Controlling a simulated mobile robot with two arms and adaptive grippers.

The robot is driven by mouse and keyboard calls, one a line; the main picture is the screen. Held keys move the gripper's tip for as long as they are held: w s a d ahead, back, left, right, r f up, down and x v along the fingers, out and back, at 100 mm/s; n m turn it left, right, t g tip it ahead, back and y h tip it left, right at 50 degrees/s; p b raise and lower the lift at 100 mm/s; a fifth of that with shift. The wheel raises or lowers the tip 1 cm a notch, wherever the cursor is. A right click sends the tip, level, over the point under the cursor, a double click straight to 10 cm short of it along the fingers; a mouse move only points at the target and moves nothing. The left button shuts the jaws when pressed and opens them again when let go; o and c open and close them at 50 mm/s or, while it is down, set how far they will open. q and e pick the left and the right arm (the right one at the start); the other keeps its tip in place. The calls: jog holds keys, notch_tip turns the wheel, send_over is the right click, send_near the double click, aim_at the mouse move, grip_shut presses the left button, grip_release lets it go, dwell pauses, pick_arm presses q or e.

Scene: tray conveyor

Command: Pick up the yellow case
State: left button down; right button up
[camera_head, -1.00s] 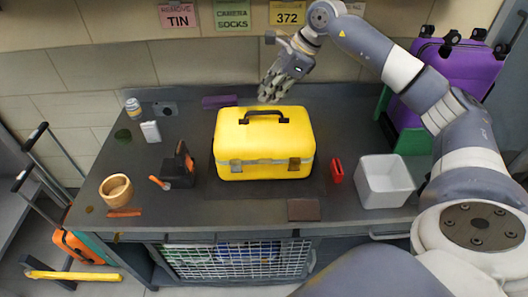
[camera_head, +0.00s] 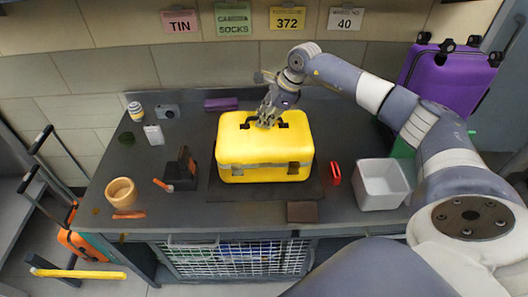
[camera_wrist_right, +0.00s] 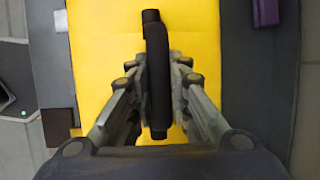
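The yellow case (camera_head: 264,160) stands upright on the dark table with its black handle on top. It also shows in the right wrist view (camera_wrist_right: 100,50). My right gripper (camera_head: 267,119) is at the top of the case, pointing down over the handle. In the right wrist view its fingers (camera_wrist_right: 158,85) lie close along both sides of the black handle (camera_wrist_right: 157,50) and look shut on it. The case still rests on the table. My left gripper is in neither view.
A white bin (camera_head: 381,184) and a red item (camera_head: 334,173) stand right of the case. A wooden bowl (camera_head: 121,192), a black item (camera_head: 182,169) and a can (camera_head: 135,111) are on the left. A purple block (camera_head: 221,104) lies behind; a purple suitcase (camera_head: 450,75) is at right.

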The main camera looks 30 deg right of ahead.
jog(key=shift+w+f, duration=0.1)
jog(key=shift+f, duration=0.1)
grip_shut()
jog(key=shift+r, duration=0.3)
jog(key=shift+w, duration=0.1)
